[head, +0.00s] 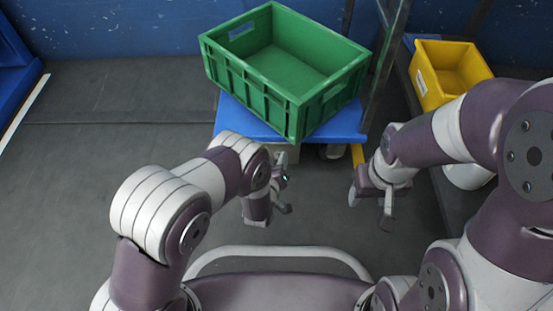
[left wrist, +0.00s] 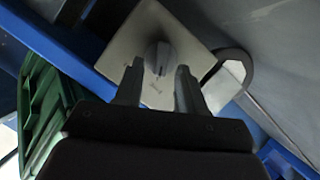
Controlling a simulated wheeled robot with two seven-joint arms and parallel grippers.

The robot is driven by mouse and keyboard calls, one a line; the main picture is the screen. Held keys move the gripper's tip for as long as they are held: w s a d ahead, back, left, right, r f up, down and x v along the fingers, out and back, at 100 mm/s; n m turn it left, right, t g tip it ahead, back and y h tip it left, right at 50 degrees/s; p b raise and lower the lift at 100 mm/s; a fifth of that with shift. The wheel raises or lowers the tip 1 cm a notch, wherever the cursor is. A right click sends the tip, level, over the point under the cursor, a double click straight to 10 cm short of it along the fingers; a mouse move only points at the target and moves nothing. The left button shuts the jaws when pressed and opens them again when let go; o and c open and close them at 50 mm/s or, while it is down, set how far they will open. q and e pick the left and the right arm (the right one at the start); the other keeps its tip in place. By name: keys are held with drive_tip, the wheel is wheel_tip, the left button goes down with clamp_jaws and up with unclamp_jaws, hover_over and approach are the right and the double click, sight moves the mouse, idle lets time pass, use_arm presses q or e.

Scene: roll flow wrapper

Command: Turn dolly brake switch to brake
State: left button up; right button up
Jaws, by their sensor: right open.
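The brake switch is a grey knob (left wrist: 160,58) on a pale square plate (left wrist: 126,45), seen in the left wrist view. The blue dolly (head: 232,118) carries a green crate (head: 285,70) in the head view, and the switch knob cannot be made out there. My left gripper (head: 286,192) is low at the dolly's near side. In the left wrist view its two fingertips (left wrist: 160,70) are apart, one on each side of the knob in the picture; I cannot tell whether they touch it. My right gripper (head: 370,204) is open and empty, to the right of the dolly's near corner.
A yellow crate (head: 450,72) stands at the right beyond my right arm. A metal frame (head: 388,60) rises beside the green crate. A blue wall (head: 130,28) closes the back. The grey floor (head: 90,130) at the left is clear.

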use_arm(q)
clamp_jaws()
drive_tip(key=shift+d+m+y+p, duration=0.35)
drive_tip(key=shift+m+y+p, duration=0.5)
drive_tip(key=shift+m, duration=0.45)
drive_tip(key=shift+d+m+y+p, duration=0.4)
drive_tip(key=shift+m+y+p, duration=0.2)
drive_tip(key=shift+m+y, duration=0.55)
drive_tip(key=shift+d+m+y+p, duration=0.35)
drive_tip(key=shift+m+y+p, duration=0.45)
drive_tip(key=shift+m, duration=0.65)
